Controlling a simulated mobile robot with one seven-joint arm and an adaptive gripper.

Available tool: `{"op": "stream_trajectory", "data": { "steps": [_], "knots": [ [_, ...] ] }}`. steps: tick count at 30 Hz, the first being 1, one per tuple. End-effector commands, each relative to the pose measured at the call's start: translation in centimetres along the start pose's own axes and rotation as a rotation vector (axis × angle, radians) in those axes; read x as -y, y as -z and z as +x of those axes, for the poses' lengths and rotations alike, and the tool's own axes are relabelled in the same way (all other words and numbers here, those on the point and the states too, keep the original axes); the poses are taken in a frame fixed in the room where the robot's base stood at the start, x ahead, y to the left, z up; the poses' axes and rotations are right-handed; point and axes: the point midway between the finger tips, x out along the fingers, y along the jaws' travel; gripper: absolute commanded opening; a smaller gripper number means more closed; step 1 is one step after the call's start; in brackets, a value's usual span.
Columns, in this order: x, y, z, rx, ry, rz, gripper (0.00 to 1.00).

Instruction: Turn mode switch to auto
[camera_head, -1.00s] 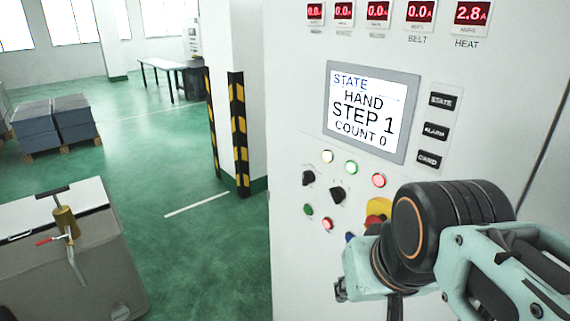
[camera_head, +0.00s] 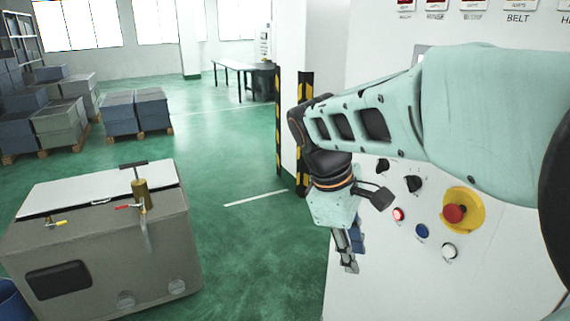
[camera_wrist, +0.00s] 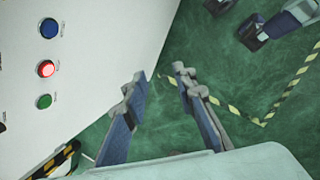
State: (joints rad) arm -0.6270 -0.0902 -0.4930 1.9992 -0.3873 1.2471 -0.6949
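The control panel (camera_head: 390,285) is a white cabinet face at the right of the head view. Two black rotary knobs, one upper left (camera_head: 383,165) and one to its right (camera_head: 413,184), sit just below my arm; I cannot read their labels or tell which is the mode switch. My gripper (camera_head: 350,262) points downward in front of the panel's left part, left of and below the knobs. In the wrist view the fingers (camera_wrist: 160,75) are apart with nothing between them. The state screen is almost wholly hidden behind my arm.
A red emergency stop on a yellow plate (camera_head: 454,213), a lit red button (camera_head: 398,214), a blue button (camera_head: 421,231) and a white button (camera_head: 449,251) are on the panel. A grey machine (camera_head: 100,250) stands at left. Green floor lies between.

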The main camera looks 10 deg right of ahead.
Motion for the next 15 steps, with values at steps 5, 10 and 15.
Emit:
{"op": "stream_trajectory", "data": {
  "steps": [5, 10, 15],
  "knots": [
    [-2.8, -1.3, 0.1, 0.232, -0.092, -0.147, 0.25],
    [-6.5, -2.1, -1.0, 0.491, -0.212, -0.303, 0.25],
    [-11.2, -0.5, -3.3, 0.785, -0.370, -0.501, 0.25]
  ]
}}
